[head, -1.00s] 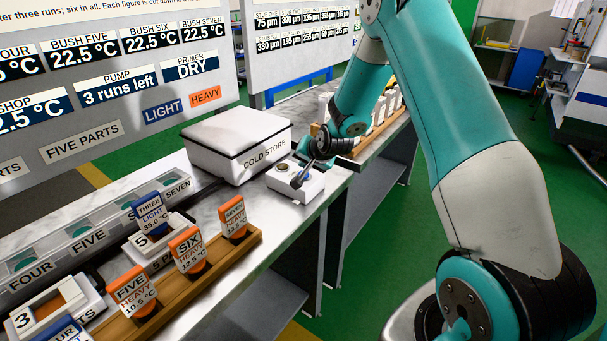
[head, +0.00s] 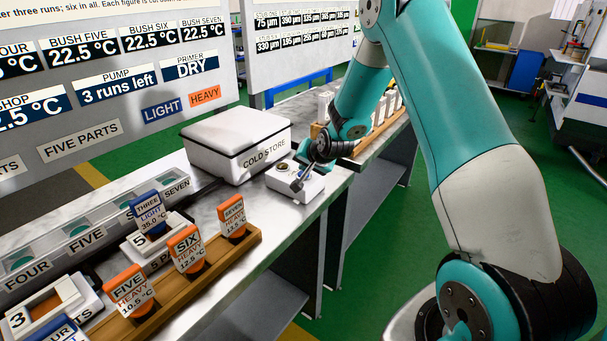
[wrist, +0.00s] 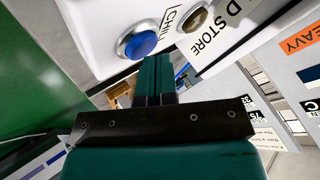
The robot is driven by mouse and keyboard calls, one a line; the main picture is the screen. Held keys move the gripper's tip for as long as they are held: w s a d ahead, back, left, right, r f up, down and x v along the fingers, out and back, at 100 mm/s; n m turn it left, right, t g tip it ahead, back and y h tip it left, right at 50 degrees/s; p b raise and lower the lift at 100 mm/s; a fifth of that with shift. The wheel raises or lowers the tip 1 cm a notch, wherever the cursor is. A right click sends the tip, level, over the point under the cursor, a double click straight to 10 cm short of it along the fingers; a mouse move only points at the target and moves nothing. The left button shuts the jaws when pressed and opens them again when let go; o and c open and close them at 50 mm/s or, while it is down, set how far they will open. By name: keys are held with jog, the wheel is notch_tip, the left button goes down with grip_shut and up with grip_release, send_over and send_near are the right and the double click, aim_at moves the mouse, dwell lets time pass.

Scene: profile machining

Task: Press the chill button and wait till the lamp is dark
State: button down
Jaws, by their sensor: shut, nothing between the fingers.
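The chill button (wrist: 138,43) is a blue dome in a metal ring, beside the word CHILL on a white box (head: 312,190). The lamp (wrist: 195,19), a round brownish lens, sits beside it and looks dull; in the head view the lamp (head: 283,167) is small. My gripper (wrist: 155,62) is shut and empty, with its fingertips close to the button, just below and right of it in the wrist view. The wrist view shows no clear contact. In the head view my gripper (head: 298,183) is over the box and hides the button.
The white cold store (head: 215,155) stands behind and left of the box. A wooden rack (head: 215,265) with orange HEAVY-tagged parts is at the front left. Another wooden rack (head: 372,148) with white pieces stands behind my wrist. The bench edge is close to the box.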

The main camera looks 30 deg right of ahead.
jog(key=shift+f, duration=0.35)
jog(key=shift+r, duration=0.1)
dwell(0.3)
jog(key=shift+r+p, duration=0.4)
jog(key=shift+r, duration=0.45)
jog(key=shift+r, duration=0.15)
jog(key=shift+r+p, duration=1.7)
jog(key=shift+r, duration=0.7)
jog(key=shift+a, duration=0.1)
